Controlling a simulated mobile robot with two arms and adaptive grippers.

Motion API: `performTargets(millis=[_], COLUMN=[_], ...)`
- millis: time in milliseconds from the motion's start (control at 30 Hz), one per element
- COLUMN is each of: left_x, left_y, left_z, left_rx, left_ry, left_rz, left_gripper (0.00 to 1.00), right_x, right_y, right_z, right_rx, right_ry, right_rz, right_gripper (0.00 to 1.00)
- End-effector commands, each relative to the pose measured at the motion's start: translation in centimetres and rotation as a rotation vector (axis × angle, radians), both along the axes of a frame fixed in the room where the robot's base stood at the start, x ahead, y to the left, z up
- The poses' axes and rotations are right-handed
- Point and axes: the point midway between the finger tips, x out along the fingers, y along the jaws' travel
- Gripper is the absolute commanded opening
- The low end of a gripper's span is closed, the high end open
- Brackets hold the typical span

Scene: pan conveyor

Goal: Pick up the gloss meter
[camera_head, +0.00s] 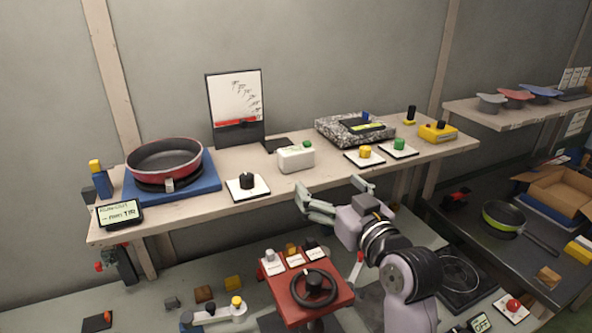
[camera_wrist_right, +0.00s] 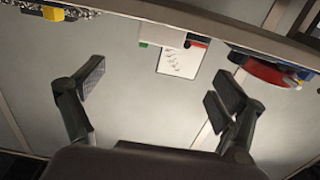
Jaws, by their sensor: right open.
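A small white box-shaped device with a label or display on its top edge (camera_head: 295,158) stands near the front of the wooden shelf; it looks like the gloss meter, though I cannot read its label. A white body at the shelf edge in the right wrist view (camera_wrist_right: 162,36) appears to be the same device. My right gripper (camera_head: 330,188) is open and empty, in front of the shelf edge, just right of and nearer than the white device, apart from it. Its two fingers stand wide apart in the right wrist view (camera_wrist_right: 158,90). My left gripper is not in view.
On the shelf (camera_head: 215,205) are a red pan (camera_head: 165,155) on a blue base, a black knob (camera_head: 246,181), a granite slab (camera_head: 330,130) and a yellow device (camera_head: 438,133). A red panel with a wheel (camera_head: 283,292) stands below my right arm.

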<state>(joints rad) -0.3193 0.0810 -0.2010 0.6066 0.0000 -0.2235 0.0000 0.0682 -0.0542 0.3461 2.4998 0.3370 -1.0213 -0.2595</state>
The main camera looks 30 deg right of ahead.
Motion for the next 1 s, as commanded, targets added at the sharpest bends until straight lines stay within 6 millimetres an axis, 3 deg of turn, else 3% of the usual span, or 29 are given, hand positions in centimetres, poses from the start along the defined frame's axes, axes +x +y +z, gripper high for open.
performTargets(millis=[33, 133, 333, 400, 600, 867, 1000], left_x=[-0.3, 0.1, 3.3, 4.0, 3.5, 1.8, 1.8], left_y=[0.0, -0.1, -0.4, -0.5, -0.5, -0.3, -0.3], left_z=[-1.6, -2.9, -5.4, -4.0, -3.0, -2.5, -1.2], left_rx=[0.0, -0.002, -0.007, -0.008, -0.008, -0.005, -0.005], left_ry=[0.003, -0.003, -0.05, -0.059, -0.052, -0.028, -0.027], left_rz=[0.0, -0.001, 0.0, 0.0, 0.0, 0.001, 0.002], left_gripper=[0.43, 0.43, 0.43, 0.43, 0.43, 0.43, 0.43], right_x=[0.3, 1.2, 2.7, 4.2, 8.2, 10.3, 12.1], right_y=[0.0, -0.1, -0.2, -0.2, -0.4, -0.6, -0.5], right_z=[-0.5, -0.6, -0.5, 0.3, 0.4, 0.3, 1.0], right_rx=[0.001, 0.002, 0.001, 0.006, 0.004, 0.003, 0.006], right_ry=[-0.007, -0.006, -0.005, 0.004, 0.003, 0.002, 0.003], right_rz=[-0.001, -0.001, -0.001, 0.0, 0.0, -0.001, 0.0], right_gripper=[0.9, 0.9, 0.9, 0.9, 0.9, 0.9, 0.9])
